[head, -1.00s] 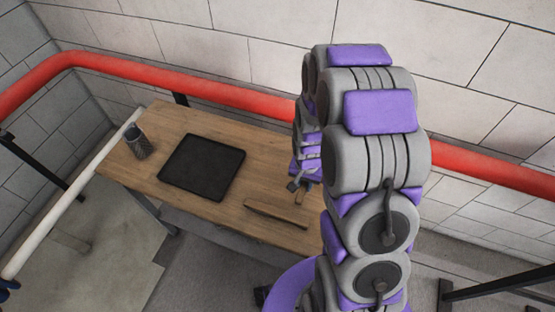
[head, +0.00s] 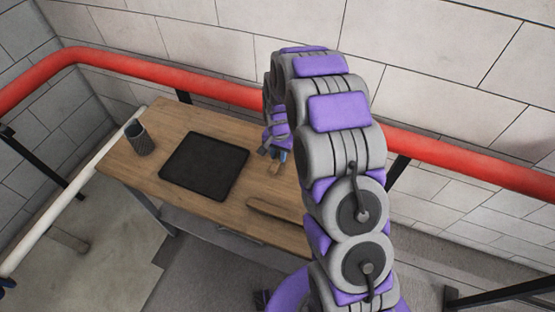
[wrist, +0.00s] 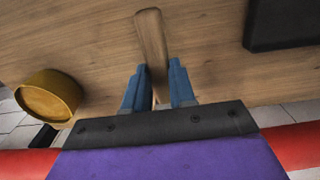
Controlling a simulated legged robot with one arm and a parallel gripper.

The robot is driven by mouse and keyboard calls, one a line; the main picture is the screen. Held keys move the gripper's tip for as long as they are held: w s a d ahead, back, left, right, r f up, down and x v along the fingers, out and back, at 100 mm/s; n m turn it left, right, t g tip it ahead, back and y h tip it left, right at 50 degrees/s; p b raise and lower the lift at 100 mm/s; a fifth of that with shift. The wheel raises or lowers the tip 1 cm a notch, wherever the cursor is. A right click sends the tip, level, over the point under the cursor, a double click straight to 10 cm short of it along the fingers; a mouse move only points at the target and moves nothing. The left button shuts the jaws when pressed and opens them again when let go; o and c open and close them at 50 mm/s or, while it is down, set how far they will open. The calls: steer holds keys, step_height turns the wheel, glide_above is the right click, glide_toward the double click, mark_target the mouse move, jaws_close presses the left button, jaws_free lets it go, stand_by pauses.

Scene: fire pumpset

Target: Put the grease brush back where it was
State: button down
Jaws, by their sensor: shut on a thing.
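My gripper (wrist: 158,88) is shut on the grease brush (wrist: 151,38). Its brown wooden end points away from the blue fingers in the wrist view; the part between and behind the fingers is mostly hidden. In the head view my gripper (head: 274,153) is over the right part of the wooden table (head: 170,125), right of the black tray. The brush's tan end (head: 275,168) shows just below it. I cannot tell whether the brush touches the table.
A black tray (head: 204,165) lies mid-table, with a dark mesh cup (head: 140,138) at the left end. A long brown wooden piece (head: 275,210) lies near the front edge. A yellow tin (wrist: 50,95) shows in the wrist view. A red pipe (head: 170,85) runs behind the table.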

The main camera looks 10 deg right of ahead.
mark_target(278, 155)
steer(key=shift+w+a+f, duration=0.1)
steer(key=shift+w+a, duration=0.15)
steer(key=shift+w, duration=0.1)
step_height(278, 155, down, 4)
steer(key=shift+s+r+b, duration=0.1)
steer(key=shift+r+b, duration=0.1)
steer(key=shift+b, duration=0.6)
steer(key=shift+d+r, duration=0.1)
steer(key=c, duration=0.9)
jaws_free()
steer(key=shift+c, duration=0.2)
